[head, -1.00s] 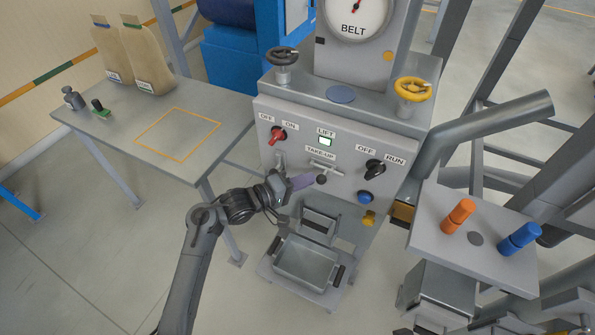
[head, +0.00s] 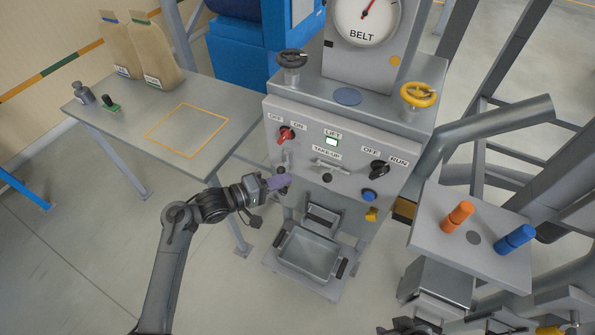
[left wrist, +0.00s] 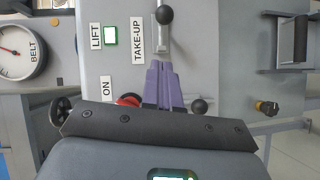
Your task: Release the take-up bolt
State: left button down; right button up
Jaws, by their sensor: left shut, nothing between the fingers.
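The take-up bolt (head: 331,167) is a grey bar under the TAKE-UP label on the grey control panel (head: 400,207). Its black knob (head: 327,178) hangs below the bar. In the left wrist view the knob (left wrist: 165,15) shows at the top, beside the label. My left gripper (head: 287,184) is shut and empty, with its purple fingers left of the bolt knob and apart from it. In the left wrist view the closed fingers (left wrist: 163,82) lie near a second black knob (left wrist: 199,106), on the panel's left side; contact is unclear. My right gripper does not show.
A red switch (head: 285,134), a lit green LIFT lamp (head: 331,141) and a black OFF/RUN knob (head: 379,168) sit on the panel. A metal tray (head: 307,257) stands below. A table (head: 225,112) is at left; a plate with orange and blue handles (head: 430,225) is at right.

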pick_arm(q)
jog(key=shift+p+v, duration=0.4)
jog(key=shift+v, duration=2.05)
